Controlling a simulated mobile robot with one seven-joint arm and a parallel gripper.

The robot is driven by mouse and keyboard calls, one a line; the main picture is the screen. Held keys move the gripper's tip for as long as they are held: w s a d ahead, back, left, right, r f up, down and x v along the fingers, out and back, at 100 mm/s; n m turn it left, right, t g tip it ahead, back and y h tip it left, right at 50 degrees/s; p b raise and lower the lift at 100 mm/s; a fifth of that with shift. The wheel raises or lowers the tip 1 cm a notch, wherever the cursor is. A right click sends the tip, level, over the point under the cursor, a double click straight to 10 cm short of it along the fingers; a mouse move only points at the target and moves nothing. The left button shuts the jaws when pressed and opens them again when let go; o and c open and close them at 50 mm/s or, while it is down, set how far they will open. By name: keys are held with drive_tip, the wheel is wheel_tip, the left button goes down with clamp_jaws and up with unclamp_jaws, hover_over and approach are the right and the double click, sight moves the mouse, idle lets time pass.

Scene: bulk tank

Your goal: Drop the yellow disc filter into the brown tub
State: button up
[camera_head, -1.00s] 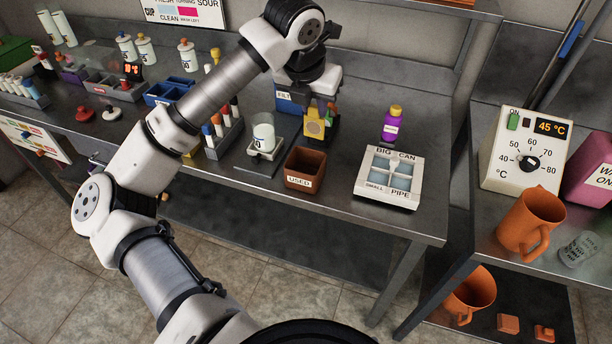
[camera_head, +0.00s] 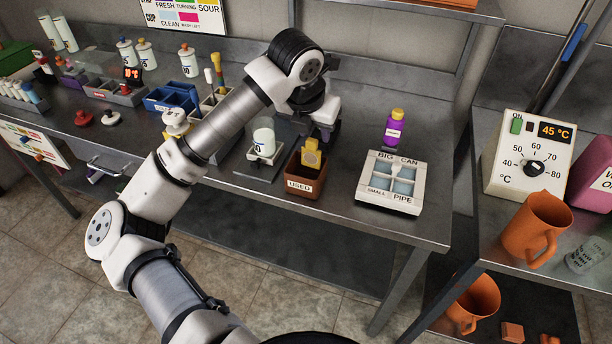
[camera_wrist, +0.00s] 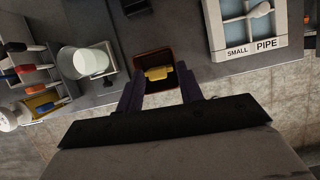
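The yellow disc filter (camera_head: 311,156) stands roughly upright at the brown tub marked USED (camera_head: 304,187). Its lower part is hidden behind the tub's front wall and its top shows above the rim. In the wrist view the yellow filter (camera_wrist: 158,73) lies between my fingers, over the inside of the brown tub (camera_wrist: 154,56). My gripper (camera_wrist: 160,78) is right above the tub, pointing down. Its two dark fingers are spread, with a gap on each side of the filter. In the head view my gripper (camera_head: 318,137) is partly hidden by the filter.
A white beaker on a small scale (camera_head: 264,143) stands just left of the tub. A white BIG CAN / SMALL PIPE tray (camera_head: 391,182) and a purple bottle (camera_head: 394,128) stand to the right. The bench's front edge is close to the tub.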

drive_tip(key=shift+o, duration=0.9)
drive_tip(key=b+v, duration=0.3)
drive_tip(key=v, duration=1.1)
